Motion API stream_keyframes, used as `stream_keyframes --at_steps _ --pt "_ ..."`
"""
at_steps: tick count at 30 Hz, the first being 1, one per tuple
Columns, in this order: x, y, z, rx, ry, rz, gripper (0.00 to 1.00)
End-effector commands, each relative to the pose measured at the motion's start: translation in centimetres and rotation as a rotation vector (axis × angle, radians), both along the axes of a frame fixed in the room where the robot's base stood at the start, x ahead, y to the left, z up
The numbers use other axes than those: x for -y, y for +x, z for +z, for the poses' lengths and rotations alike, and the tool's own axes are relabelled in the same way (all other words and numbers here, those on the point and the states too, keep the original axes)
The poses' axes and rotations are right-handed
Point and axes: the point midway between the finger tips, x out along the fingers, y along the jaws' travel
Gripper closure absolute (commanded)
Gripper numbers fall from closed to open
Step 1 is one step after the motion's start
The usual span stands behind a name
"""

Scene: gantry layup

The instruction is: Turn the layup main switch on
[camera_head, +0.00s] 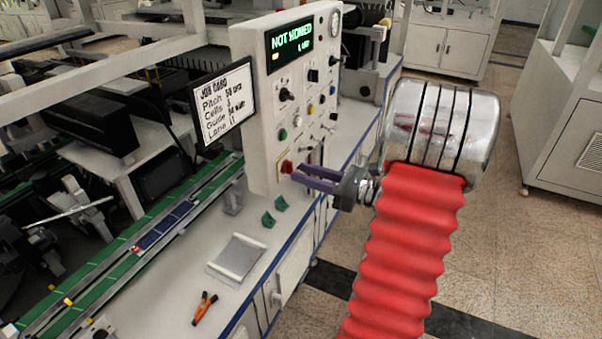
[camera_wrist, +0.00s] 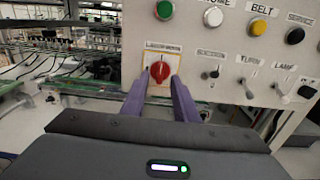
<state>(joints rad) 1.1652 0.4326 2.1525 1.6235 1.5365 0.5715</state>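The main switch is a red rotary knob (camera_wrist: 159,71) on a pale plate at the lower left of the control panel, under a label too small to read surely. It also shows in the head view as a red spot (camera_head: 287,167). The knob's grip looks upright in the wrist view. My gripper (camera_wrist: 160,82) has two purple fingers, spread apart, one to each side of the knob. In the head view my gripper (camera_head: 300,174) reaches the panel's lower part from the right. I see a gap between fingers and knob; contact cannot be told.
The panel (camera_head: 262,125) has a display (camera_head: 290,46) reading "NOT HOMED", several buttons and toggle switches right of the red knob. A job card screen (camera_head: 223,103) stands left. Below are green clips (camera_head: 268,219), a metal tray (camera_head: 237,258) and orange-handled pliers (camera_head: 205,308).

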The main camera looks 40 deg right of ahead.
Motion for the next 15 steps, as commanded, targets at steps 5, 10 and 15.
stream_keyframes --at_steps 5,10,15 --pt "1.0 -2.6 0.0 0.000 0.000 -0.004 0.73" --pt "1.8 -4.9 -0.1 0.000 0.001 -0.004 0.73" --pt "2.7 -7.4 -0.1 -0.001 0.001 -0.003 0.73"
